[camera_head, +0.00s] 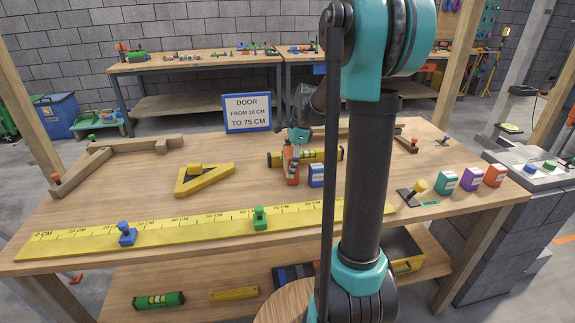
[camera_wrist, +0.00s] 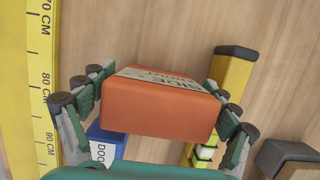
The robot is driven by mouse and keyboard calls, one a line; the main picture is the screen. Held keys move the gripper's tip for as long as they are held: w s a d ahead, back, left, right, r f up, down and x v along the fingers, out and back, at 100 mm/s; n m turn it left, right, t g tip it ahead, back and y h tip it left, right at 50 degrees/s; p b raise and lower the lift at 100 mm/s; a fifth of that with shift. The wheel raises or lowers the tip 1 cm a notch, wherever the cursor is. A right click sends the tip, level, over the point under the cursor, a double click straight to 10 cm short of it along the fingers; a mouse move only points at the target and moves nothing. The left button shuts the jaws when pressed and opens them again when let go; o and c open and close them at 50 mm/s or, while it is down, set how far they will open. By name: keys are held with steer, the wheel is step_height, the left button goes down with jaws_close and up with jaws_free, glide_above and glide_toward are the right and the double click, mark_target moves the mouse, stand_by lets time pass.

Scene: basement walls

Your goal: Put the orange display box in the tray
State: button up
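An orange box (camera_wrist: 160,105) with a pale printed label reading "SIDE" sits between the two fingers of my gripper (camera_wrist: 160,90) in the wrist view. The fingers press against its left and right sides. In the head view the orange box (camera_head: 291,165) is upright under my gripper (camera_head: 297,137), by the yellow level and the blue box. I cannot tell whether its base touches the bench. A second orange box (camera_head: 495,175) stands at the bench's right end. I cannot tell for certain which thing is the tray; a yellow-edged dark bin (camera_head: 408,265) sits on the lower shelf.
A blue box (camera_head: 316,175) and a yellow level (camera_head: 330,154) are close beside the held box. A yellow ruler (camera_head: 185,227) with clamps runs along the front edge. Green (camera_head: 445,181) and purple (camera_head: 471,179) boxes stand at right. A sign (camera_head: 247,112) stands behind.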

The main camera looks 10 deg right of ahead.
steer(key=shift+o, duration=0.3)
steer(key=shift+r, duration=0.1)
steer(key=shift+o, duration=0.2)
steer(key=v, duration=1.1)
steer(key=shift+r, duration=0.5)
steer(key=shift+a+r+h, duration=0.1)
steer(key=shift+a+h, duration=0.2)
steer(key=shift+h, duration=0.1)
steer(key=a+r+h, duration=0.4)
steer(key=a+h, duration=0.1)
steer(key=h, duration=0.1)
steer(key=x, duration=1.6)
steer(key=shift+f, duration=0.4)
steer(key=c, duration=1.4)
